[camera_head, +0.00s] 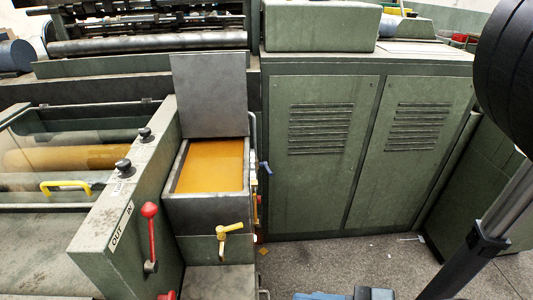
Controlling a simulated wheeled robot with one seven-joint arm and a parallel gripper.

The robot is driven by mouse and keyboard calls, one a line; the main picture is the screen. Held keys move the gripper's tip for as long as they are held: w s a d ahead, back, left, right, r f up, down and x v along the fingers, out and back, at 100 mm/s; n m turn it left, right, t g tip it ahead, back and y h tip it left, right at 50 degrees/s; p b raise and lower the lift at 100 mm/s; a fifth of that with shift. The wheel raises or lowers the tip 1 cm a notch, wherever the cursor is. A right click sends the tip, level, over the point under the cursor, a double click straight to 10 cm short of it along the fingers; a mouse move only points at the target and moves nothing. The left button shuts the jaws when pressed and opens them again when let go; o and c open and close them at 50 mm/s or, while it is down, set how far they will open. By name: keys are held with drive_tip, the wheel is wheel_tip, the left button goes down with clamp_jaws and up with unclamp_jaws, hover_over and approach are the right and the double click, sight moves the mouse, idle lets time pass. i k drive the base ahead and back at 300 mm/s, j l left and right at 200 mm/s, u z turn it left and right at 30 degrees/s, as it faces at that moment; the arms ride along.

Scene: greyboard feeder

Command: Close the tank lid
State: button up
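The tank (205,215) is a grey metal box in the lower middle of the head view. It holds an orange-yellow liquid (210,166). Its lid (208,95) is a flat grey plate standing upright at the tank's back edge, so the tank is open on top. The lid's hinge is not clear to see. A brass-coloured tap (229,230) sits on the tank's front. I do not see my gripper's fingers in this view, and nothing touches the lid.
A green machine side panel with a red-knobbed lever (149,212) stands close to the tank's left. Green cabinets (320,160) stand behind on the right. Grey floor (335,265) is open in front of them.

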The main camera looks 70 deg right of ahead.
sight(211, 89)
drive_tip(key=z, duration=1)
drive_tip(key=l+u, duration=0.2)
drive_tip(key=l, duration=0.4)
